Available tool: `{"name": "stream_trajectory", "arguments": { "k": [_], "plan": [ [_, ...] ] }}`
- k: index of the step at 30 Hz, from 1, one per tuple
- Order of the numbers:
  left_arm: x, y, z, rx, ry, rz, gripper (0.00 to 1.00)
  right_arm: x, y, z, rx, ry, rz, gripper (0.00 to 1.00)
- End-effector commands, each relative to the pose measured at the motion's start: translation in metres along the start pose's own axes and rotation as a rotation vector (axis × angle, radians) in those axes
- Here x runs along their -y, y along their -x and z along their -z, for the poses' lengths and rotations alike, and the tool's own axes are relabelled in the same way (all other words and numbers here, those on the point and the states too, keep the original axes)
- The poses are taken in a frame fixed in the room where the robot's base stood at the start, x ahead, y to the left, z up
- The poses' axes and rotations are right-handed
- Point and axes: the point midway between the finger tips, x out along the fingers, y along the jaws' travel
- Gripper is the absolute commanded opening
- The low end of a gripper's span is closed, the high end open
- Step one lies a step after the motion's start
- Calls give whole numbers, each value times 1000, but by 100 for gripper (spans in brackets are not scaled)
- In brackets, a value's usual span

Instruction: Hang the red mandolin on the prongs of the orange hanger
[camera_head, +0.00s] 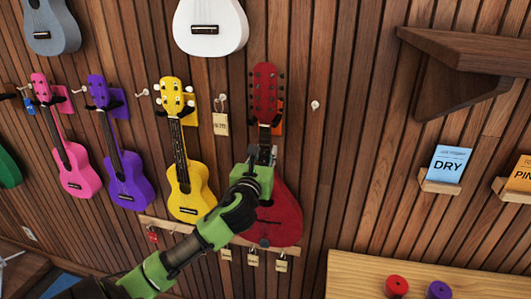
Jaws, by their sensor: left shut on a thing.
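The red mandolin (284,215) is upright against the wood-slat wall, headstock up and teardrop body down. My left gripper (264,153) is shut on its neck, between headstock and body. My left forearm covers part of the body. The orange hanger (280,117) shows only as a small orange patch at the right edge of the mandolin's neck, just below the headstock. The mandolin hides the rest of it. I cannot tell whether the headstock rests on the prongs or is in front of them. My right gripper is out of view.
A yellow ukulele (187,180), a purple one (122,170) and a pink one (75,160) hang to the left. A white one (210,28) hangs above. A wooden shelf (470,48) juts out at upper right.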

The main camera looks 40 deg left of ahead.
Motion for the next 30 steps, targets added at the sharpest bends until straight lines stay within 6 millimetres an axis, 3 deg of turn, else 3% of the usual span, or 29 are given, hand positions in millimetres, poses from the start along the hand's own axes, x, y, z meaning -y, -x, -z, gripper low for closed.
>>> {"name": "stream_trajectory", "arguments": {
  "k": [30],
  "plan": [
    [0, 15, -5, 9, 0, 1, 0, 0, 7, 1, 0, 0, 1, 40]
  ]
}}
